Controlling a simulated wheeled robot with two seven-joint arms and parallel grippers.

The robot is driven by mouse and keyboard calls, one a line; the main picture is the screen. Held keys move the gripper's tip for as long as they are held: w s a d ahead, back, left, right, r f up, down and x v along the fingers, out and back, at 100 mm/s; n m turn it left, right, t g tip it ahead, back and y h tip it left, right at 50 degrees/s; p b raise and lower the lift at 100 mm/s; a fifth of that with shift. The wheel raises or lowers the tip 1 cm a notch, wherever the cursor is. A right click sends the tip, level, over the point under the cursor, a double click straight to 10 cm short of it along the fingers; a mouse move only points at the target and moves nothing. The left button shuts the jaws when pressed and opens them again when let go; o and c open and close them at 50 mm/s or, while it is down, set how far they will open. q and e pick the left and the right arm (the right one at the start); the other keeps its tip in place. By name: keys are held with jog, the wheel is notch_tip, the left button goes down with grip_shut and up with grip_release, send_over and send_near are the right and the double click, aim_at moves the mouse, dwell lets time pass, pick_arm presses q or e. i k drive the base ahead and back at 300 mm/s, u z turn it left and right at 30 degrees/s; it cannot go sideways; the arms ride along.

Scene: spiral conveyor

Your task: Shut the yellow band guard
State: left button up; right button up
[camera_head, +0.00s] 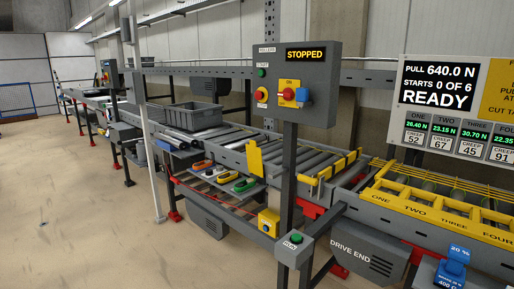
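A yellow frame (408,205) with the labels ONE, TWO, THREE and FOUR lies along the conveyor at the right, and it looks like the band guard. Yellow bars (458,184) run along its far side, and greenish rollers show between them and the labelled front rail. The right end of the frame is cut off by the picture edge. I cannot tell whether the guard is open or shut. Neither of my grippers is in view.
A grey control box (275,75) reading STOPPED stands on a post before the conveyor. A RUN button box (294,249) and a blue weight (452,272) stick out at the front. A grey crate (194,116) sits farther left. Open floor (75,215) lies at the left.

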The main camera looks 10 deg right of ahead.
aim_at(255, 164)
jog(key=u, duration=0.55)
jog(key=i, duration=0.85)
jog(key=u, duration=0.3)
